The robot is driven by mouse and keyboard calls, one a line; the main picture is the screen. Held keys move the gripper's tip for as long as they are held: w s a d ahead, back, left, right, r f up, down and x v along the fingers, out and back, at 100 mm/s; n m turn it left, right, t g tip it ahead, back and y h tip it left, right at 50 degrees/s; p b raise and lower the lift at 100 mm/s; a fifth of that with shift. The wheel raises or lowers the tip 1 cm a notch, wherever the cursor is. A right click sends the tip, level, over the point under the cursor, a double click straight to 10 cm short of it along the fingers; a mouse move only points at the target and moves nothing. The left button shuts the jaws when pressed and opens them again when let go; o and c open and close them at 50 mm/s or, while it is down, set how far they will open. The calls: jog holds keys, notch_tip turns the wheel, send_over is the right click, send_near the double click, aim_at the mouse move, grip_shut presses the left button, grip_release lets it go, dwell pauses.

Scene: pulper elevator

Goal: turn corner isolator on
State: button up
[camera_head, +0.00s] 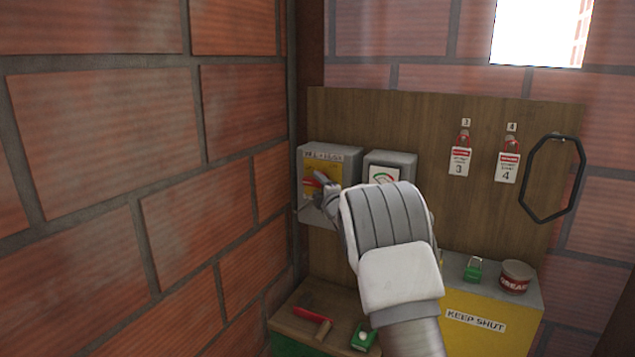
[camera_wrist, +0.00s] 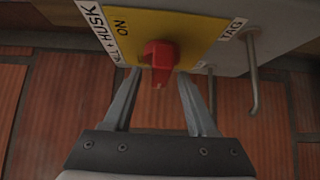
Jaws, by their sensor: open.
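My gripper (camera_wrist: 159,76) is open. Its two fingers stand on either side of the red handle (camera_wrist: 159,57), near the plate. I cannot tell whether either finger touches the handle. In the head view my wrist hides part of the box's lower right.
A grey gauge box (camera_head: 390,160) stands just right of the isolator, behind my wrist. Tags 3 (camera_head: 460,161) and 4 (camera_head: 507,167) and a black ring (camera_head: 551,179) hang further right.

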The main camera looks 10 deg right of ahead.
jog(key=shift+w, duration=0.4)
grip_shut()
